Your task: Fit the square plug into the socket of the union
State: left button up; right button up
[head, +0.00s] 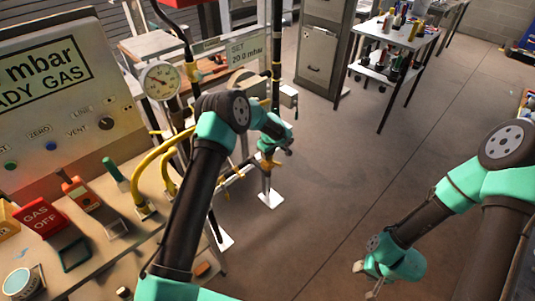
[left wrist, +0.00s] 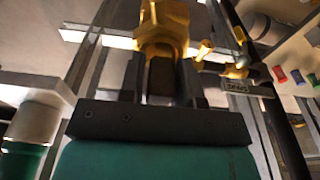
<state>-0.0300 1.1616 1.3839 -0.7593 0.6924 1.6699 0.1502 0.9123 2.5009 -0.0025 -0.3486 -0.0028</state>
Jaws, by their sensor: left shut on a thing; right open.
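My left gripper (head: 271,152) is at the pipework right of the gas panel in the head view. In the left wrist view its fingers (left wrist: 161,82) are shut on a dark, square-sided piece, apparently the square plug (left wrist: 161,76). A brass hexagonal fitting, apparently the union (left wrist: 163,20), lies directly beyond the fingertips in line with the plug. Its socket is hidden, and I cannot tell whether the plug is inside it or only against it. My right gripper (head: 368,281) is open and empty, low over the floor at the right.
Yellow hoses (head: 160,155) and a pressure gauge (head: 160,80) stand left of my left gripper. Smaller brass fittings (left wrist: 203,50) and a tag (left wrist: 245,86) are close by in the left wrist view. A bottle trolley (head: 395,35) stands behind. The floor between the arms is clear.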

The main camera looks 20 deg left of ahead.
aim_at(270, 157)
pick_arm(q)
jog(key=shift+f, duration=0.15)
jog(key=o, duration=1)
jog(key=r, duration=0.4)
jog(key=d+r, duration=0.1)
jog(key=r, duration=0.7)
jog(key=shift+s+d+r, duration=0.15)
jog(key=shift+s, duration=0.25)
